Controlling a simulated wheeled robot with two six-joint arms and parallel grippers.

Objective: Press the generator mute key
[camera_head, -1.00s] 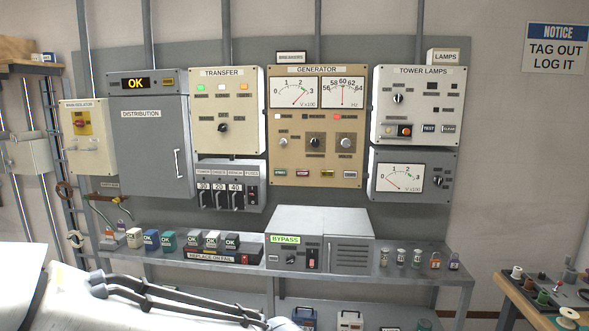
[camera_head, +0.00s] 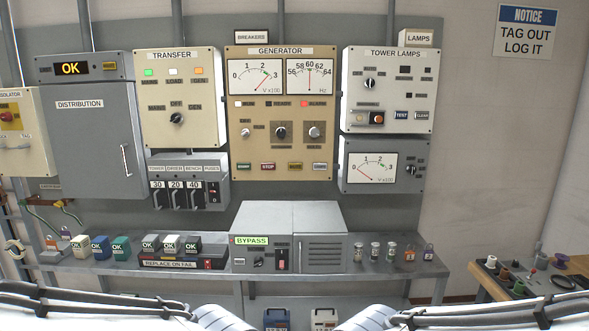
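The tan generator panel (camera_head: 281,130) is on the wall board near the centre, with a volt meter and a Hz meter at its top. A row of small keys runs along its bottom: a green key (camera_head: 243,167), a red key (camera_head: 268,167), a yellowish key (camera_head: 295,167) and a pale bluish key (camera_head: 320,167). Their lettering is too small to read surely, so I cannot tell which is mute. The red alarm lamp (camera_head: 304,103) looks lit. Parts of my arms show along the bottom edge, far below the panel; I cannot make out either gripper's fingers.
A shelf (camera_head: 345,266) runs below the panels, with the grey bypass box (camera_head: 322,226) jutting up under the generator panel. The transfer panel (camera_head: 180,90) is left and the tower lamps panel (camera_head: 388,90) right. The space before the generator keys is clear.

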